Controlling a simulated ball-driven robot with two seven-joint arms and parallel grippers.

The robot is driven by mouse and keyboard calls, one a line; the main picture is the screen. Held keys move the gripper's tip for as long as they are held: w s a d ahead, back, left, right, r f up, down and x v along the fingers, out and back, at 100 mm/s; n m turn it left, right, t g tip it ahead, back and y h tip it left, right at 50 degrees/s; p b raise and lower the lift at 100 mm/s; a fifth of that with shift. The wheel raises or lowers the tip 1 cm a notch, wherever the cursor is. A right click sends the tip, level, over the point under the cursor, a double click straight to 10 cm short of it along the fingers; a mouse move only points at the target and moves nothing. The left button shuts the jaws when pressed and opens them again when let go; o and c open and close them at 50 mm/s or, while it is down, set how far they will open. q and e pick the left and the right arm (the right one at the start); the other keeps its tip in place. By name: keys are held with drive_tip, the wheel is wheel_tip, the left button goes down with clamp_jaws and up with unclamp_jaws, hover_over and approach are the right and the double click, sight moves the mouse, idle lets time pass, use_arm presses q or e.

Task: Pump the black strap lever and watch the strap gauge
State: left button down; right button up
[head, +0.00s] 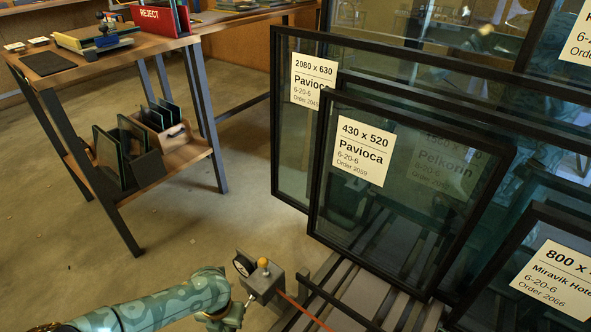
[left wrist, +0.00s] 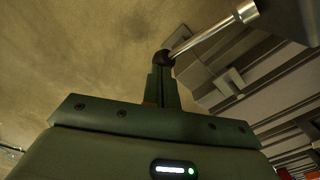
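The strap gauge (head: 243,265) is a small round white dial on the left side of a dark ratchet box (head: 264,285) with a yellow knob on top. Its reading is too small to make out. An orange strap (head: 305,310) runs from the box to the lower right. In the left wrist view, the strap lever (left wrist: 212,34) is a silver rod ending in a black ball knob (left wrist: 163,58). My left gripper (left wrist: 163,68) has its narrow fingers close together at this knob and appears shut on it. In the head view, my left gripper (head: 226,316) is just below the box. My right gripper is out of view.
Framed glass panes (head: 360,174) with white labels lean on a slatted rack right of the box. A workbench (head: 120,64) with a red REJECT bin (head: 160,17) and a lower shelf of small panes stands at upper left. Open concrete floor (head: 190,222) lies between.

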use_arm(q)
drive_tip(key=shift+a, duration=0.1)
wheel_tip(320, 180, up, 10)
drive_tip(key=p, duration=0.5)
drive_tip(key=shift+p, duration=0.35)
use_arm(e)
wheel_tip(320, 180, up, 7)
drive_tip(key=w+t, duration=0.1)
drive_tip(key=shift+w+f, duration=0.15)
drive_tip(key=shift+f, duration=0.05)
use_arm(q)
drive_tip(key=shift+s+f, duration=0.1)
drive_tip(key=shift+f, duration=0.1)
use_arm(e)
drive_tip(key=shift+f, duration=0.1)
